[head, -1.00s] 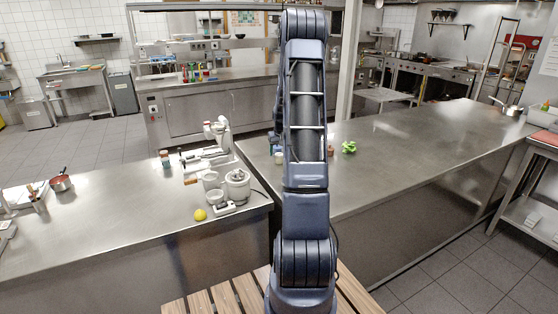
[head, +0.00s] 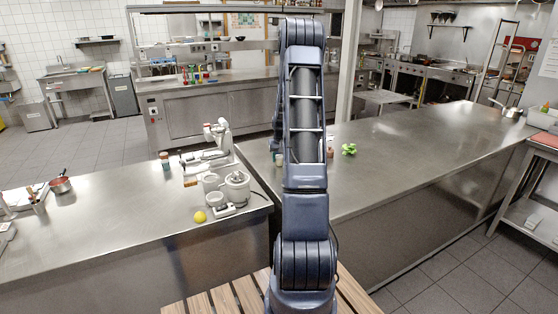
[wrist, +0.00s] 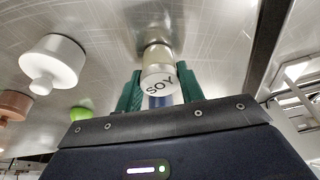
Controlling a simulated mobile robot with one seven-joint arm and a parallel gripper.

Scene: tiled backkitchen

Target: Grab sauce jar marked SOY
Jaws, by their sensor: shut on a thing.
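The jar marked SOY (wrist: 160,82) shows in the wrist view, its pale lid with black letters facing the camera. My gripper (wrist: 160,92) has its green fingers on either side of the jar, shut on it. A blurred reflection in the steel lies just beyond the jar; I cannot tell whether its base touches the counter. In the head view my arm hides most of the gripper and the jar.
In the wrist view a white knobbed object (wrist: 52,62), a brown object (wrist: 12,105) and a green one (wrist: 82,112) stand left of the jar. In the head view leafy green (head: 349,149) lies on the right counter (head: 430,140), mostly bare. A yellow lemon (head: 200,217) lies on the left counter.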

